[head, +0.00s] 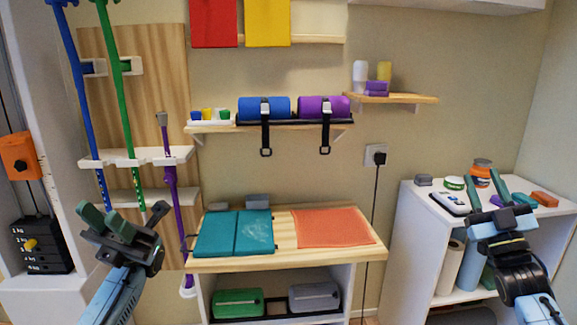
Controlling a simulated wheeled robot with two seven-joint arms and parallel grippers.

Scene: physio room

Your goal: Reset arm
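My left gripper (124,214) is raised at the lower left, its arm coming up from the bottom edge. Its two fingers are spread apart with nothing between them. It appears in front of the wall rack (140,157) and left of the wooden-topped bench (282,257). My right gripper (485,188) is at the right, its fingers apart. It overlaps the white shelf unit (408,240) in the picture, and I see nothing held in it. Whether it touches anything on that unit cannot be told.
The bench bears a folded teal mat (234,234) and an orange mat (331,228). Blue (264,104) and purple (324,105) rolls lie on a wall shelf. An orange-lidded jar (481,173) and several small items crowd the white unit's top. Blue, green and purple sticks stand at the left.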

